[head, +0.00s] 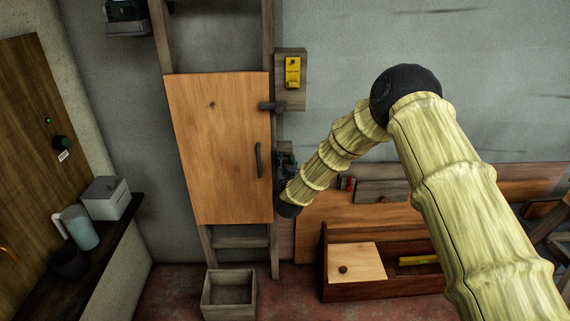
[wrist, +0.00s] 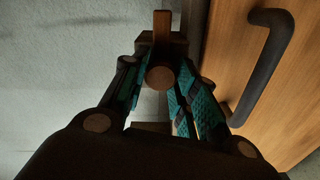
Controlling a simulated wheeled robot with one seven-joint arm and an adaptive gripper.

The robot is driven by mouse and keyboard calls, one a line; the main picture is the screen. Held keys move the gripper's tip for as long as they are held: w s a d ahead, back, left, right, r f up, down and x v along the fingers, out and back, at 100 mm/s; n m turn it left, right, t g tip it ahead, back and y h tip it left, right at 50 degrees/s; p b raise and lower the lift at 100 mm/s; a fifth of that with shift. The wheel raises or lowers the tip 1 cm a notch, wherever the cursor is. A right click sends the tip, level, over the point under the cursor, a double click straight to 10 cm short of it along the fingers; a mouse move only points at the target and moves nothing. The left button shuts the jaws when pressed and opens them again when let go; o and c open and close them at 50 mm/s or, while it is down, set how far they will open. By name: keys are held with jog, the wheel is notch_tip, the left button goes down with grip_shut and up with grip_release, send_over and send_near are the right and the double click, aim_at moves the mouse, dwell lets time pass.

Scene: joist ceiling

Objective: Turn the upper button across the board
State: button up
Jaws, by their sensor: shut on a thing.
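The board (head: 215,150) is an orange-brown panel in a wooden frame, with a dark handle (head: 258,160) near its right edge. The upper button (head: 272,106) is a dark bar lying level, its left end over the board's right edge. My gripper (head: 286,166) is well below it, just right of the handle. In the wrist view my gripper (wrist: 160,62) has its teal-padded fingers on both sides of a brown wooden piece with a round end (wrist: 160,78), seemingly a lower button. The fingers mostly hide that piece in the head view. The handle (wrist: 262,68) is beside the fingers.
A yellow switch (head: 292,72) on a wooden backing is just above the upper button. A wooden crate (head: 229,294) and an open toolbox (head: 375,292) stand on the floor below. A shelf with a jug (head: 80,228) is at left. Bare wall is at upper right.

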jog(key=shift+f+m, duration=0.1)
jog(key=shift+m, duration=0.2)
jog(key=shift+d+f+m+b, duration=0.1)
jog(key=shift+f+m+b, duration=0.05)
jog(key=shift+m+b, duration=3.55)
jog(key=shift+d+f+m+b, duration=0.1)
jog(key=shift+m+b, duration=2.35)
jog(key=shift+m, duration=2.45)
jog(key=o, duration=1)
jog(key=shift+a+r, duration=0.1)
jog(key=shift+s, duration=0.15)
